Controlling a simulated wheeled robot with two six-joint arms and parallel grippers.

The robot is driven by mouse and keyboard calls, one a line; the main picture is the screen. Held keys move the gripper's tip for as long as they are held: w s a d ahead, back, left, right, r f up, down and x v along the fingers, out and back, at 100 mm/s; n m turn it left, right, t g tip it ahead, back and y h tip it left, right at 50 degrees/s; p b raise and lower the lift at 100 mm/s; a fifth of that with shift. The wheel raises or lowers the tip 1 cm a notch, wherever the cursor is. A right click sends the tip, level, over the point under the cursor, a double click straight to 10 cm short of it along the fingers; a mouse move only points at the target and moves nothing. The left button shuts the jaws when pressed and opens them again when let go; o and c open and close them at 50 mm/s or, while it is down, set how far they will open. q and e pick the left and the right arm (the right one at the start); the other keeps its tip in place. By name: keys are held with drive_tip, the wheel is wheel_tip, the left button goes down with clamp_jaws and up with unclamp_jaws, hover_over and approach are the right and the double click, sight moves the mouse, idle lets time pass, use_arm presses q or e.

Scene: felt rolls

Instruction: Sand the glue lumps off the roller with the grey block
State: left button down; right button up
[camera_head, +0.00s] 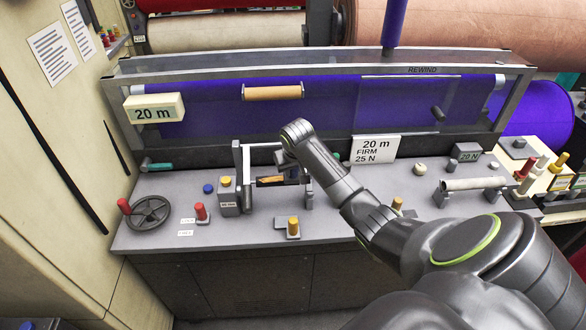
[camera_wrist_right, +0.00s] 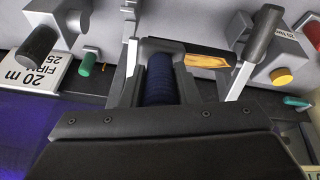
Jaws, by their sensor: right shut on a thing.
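My right gripper (camera_head: 286,160) reaches down over the middle of the bench, partly hidden by its own wrist. It is shut on a dark blue ribbed grip (camera_wrist_right: 162,80), seen between its fingers in the right wrist view. A pale roller (camera_head: 475,184) lies level between two grey supports at the right of the bench, well apart from this gripper. Glue lumps on it are too small to make out. A small grey block (camera_head: 466,152) with a label stands behind the roller; I cannot tell whether it is the sanding block. My left gripper is not in view.
An orange-brown strip (camera_head: 270,181) lies beside the held grip, near a pale upright post (camera_head: 240,160). A handwheel (camera_head: 149,212), red knob (camera_head: 200,211) and yellow knob (camera_head: 293,226) stand nearer. A "20 m" sign (camera_head: 376,149) and purple felt (camera_head: 210,108) are behind.

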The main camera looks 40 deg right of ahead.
drive_tip(key=shift+a, duration=0.15)
drive_tip(key=shift+w+a, duration=0.45)
drive_tip(key=shift+a, duration=0.2)
drive_tip(key=shift+w+a, duration=0.4)
drive_tip(key=shift+a, duration=0.25)
drive_tip(key=shift+w+a, duration=0.45)
drive_tip(key=shift+a, duration=0.25)
drive_tip(key=shift+w+a, duration=0.4)
drive_tip(key=shift+a, duration=0.25)
drive_tip(key=w+a, duration=0.1)
drive_tip(key=a, duration=0.2)
drive_tip(key=shift+w, duration=0.4)
drive_tip(key=shift+d, duration=0.15)
drive_tip(key=shift+s+d, duration=0.45)
drive_tip(key=shift+d, duration=0.25)
drive_tip(key=shift+s+d, duration=0.45)
drive_tip(key=shift+d, duration=0.2)
